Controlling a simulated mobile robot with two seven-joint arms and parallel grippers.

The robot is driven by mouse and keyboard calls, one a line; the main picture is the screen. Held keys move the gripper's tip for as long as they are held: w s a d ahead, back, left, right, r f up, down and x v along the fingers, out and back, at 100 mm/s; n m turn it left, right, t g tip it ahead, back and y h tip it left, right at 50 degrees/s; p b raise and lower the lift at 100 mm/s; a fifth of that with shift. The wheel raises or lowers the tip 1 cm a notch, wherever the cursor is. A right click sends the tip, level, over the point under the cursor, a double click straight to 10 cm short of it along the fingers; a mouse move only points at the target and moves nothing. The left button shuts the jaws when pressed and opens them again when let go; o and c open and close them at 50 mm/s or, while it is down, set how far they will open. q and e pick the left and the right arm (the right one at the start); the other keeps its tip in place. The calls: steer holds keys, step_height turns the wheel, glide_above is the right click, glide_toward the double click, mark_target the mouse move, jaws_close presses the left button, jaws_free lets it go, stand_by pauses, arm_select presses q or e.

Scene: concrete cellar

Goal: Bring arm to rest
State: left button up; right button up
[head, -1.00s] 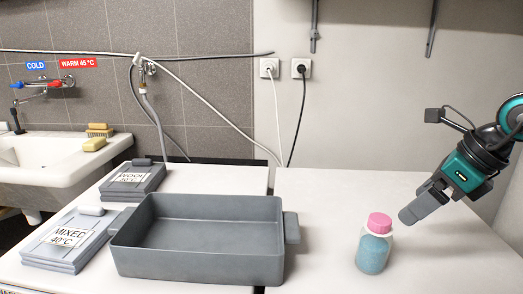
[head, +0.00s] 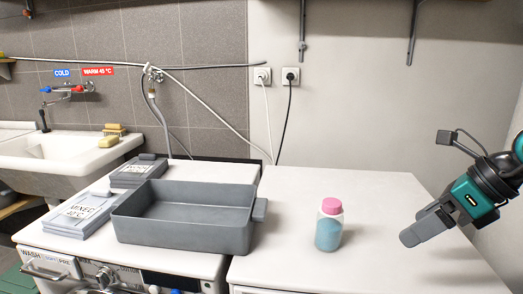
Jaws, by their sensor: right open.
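My right gripper (head: 420,232) hangs over the right part of the white worktop (head: 375,195) at the right of the head view. It is open, with nothing seen between its fingers, and points down and to the left. It is apart from a clear bottle (head: 329,233) with a pink cap and blue contents, which stands upright on the worktop to its left. My left gripper is not in view.
A grey tray (head: 240,240), empty, sits left of the bottle. Grey boxes labelled MIXED (head: 75,220) and WOOL (head: 137,170) lie beside it. A sink (head: 60,165) is at the left. The worktop between bottle and gripper is clear.

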steer(key=a+f+m+t+y+p, duration=0.1)
steer(key=a+m+t+y+p, duration=0.1)
steer(key=a+m+y, duration=0.9)
step_height(320, 180, down, 8)
steer(key=a+m+t+h+p, duration=0.2)
steer(key=m+t+h, duration=0.4)
steer(key=m+t, duration=0.7)
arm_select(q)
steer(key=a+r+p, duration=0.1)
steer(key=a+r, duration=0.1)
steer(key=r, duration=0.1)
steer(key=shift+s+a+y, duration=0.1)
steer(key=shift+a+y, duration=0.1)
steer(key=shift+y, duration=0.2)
arm_select(e)
steer(key=s+f+m+g+h, duration=0.4)
steer(key=s+f+m, duration=0.2)
steer(key=f+m, duration=0.2)
steer(key=s+f+m+g+h, duration=0.4)
steer(key=s+f+m, duration=0.2)
steer(key=f, duration=0.7)
steer(key=m, duration=0.2)
steer(key=shift+s+m+g, duration=0.2)
steer(key=shift+m+g, duration=0.2)
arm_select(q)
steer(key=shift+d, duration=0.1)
arm_select(e)
steer(key=shift+a+h, duration=0.1)
steer(key=shift+h, duration=0.2)
